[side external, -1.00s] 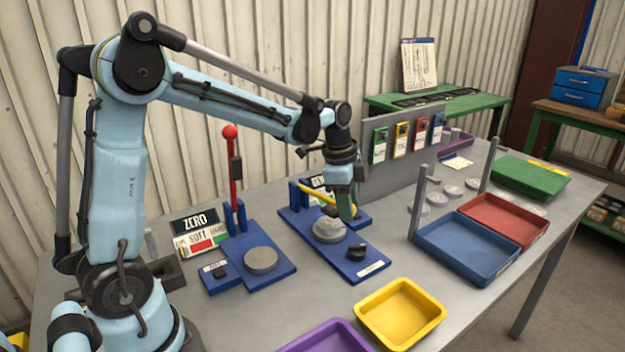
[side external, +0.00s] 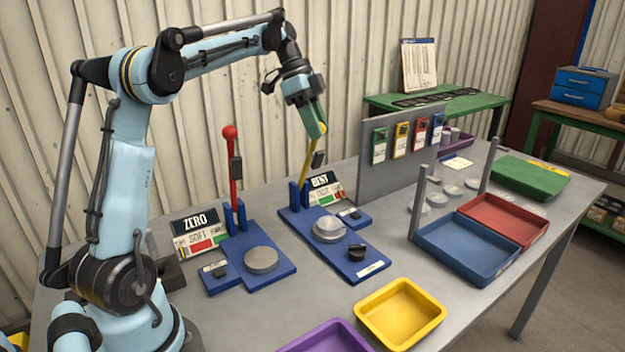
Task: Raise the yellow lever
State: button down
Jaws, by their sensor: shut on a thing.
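The yellow lever (side external: 308,158) rises steeply from the blue hinge posts (side external: 299,196) at the back of the right blue base (side external: 338,243), its top leaning a little to the right. My gripper (side external: 317,128) has green fingers and is shut on the top end of the yellow lever, whose tip is partly hidden by the fingers. A round metal disc (side external: 329,229) sits on the same base, in front of the posts, with a black knob (side external: 357,252) nearer the front.
A grey panel with coloured tags (side external: 385,165) stands to the right. A yellow tray (side external: 401,313) and a blue tray (side external: 468,247) are on the table.

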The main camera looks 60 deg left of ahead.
jog(key=a+h, duration=0.1)
jog(key=a, duration=0.5)
jog(key=shift+a+r, duration=0.3)
jog(key=shift+r, duration=0.05)
jog(key=shift+a, duration=0.1)
jog(key=c, duration=0.8)
grip_release()
jog(key=shift+d+r, duration=0.1)
jog(key=shift+d, duration=0.1)
